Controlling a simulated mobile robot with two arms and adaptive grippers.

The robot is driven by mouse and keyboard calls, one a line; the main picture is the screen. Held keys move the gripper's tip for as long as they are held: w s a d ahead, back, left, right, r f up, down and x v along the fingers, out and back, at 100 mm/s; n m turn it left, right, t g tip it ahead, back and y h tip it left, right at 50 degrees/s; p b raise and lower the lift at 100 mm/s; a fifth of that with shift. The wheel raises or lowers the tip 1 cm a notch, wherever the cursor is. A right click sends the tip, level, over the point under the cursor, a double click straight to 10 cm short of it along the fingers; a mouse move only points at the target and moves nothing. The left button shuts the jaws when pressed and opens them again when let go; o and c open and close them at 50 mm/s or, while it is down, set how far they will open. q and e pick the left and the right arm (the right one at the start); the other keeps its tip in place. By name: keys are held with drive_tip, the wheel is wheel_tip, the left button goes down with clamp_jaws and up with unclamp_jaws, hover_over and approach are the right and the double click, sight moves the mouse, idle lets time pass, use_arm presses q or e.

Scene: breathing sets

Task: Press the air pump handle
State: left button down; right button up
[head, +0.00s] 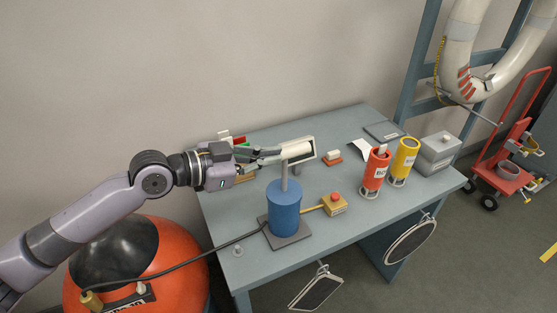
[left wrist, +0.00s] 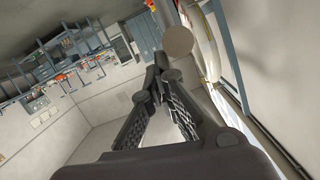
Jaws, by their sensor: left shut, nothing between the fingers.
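The air pump has a blue cylinder (head: 285,209) standing upright on a grey base plate (head: 292,240) near the front left of the table. A grey rod rises from its top to a pale handle (head: 299,149), which stands well above the cylinder. My left gripper (head: 274,152) comes in from the left, level with the handle, its fingertips close beside it; I cannot tell whether they touch. In the left wrist view, the fingers (left wrist: 163,74) meet at the tips with nothing between them. A pale round surface (left wrist: 178,41) shows just beyond the tips. My right gripper is out of view.
A black hose runs left past a large orange ball (head: 180,260). A red trolley (head: 505,172) stands right.

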use_arm(q)
drive_tip(key=b+v, duration=0.2)
drive_tip(key=v, duration=0.4)
drive_tip(key=shift+a+b, duration=0.3)
drive_tip(key=shift+a, duration=0.15)
drive_tip(key=shift+s, duration=0.1)
idle(0.8)
idle(0.5)
